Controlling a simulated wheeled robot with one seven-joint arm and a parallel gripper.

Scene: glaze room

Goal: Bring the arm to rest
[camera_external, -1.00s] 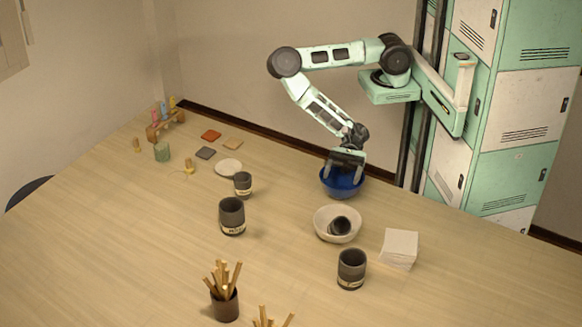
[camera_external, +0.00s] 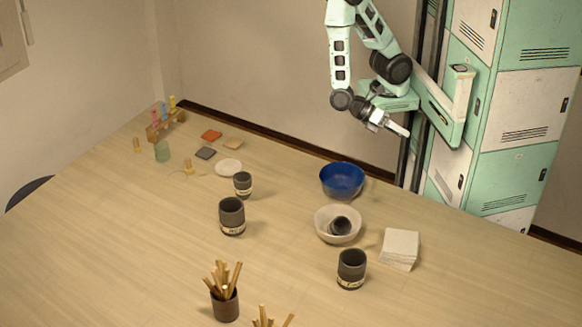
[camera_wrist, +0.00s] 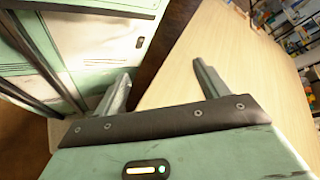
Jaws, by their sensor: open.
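My arm is folded up beside the lockers, above the far edge of the table in the external view. My gripper (camera_external: 394,124) is raised clear of the tabletop and points right toward the lockers. In the wrist view my gripper (camera_wrist: 162,85) shows two fingers spread wide apart with nothing between them. The blue bowl (camera_external: 342,180) stands on the table below and left of my gripper, apart from it.
Dark mugs (camera_external: 232,217), a stack of white tiles (camera_external: 399,249) and a brush pot (camera_external: 225,304) stand on the table (camera_external: 120,240). Green and white lockers (camera_external: 517,130) rise close to my arm.

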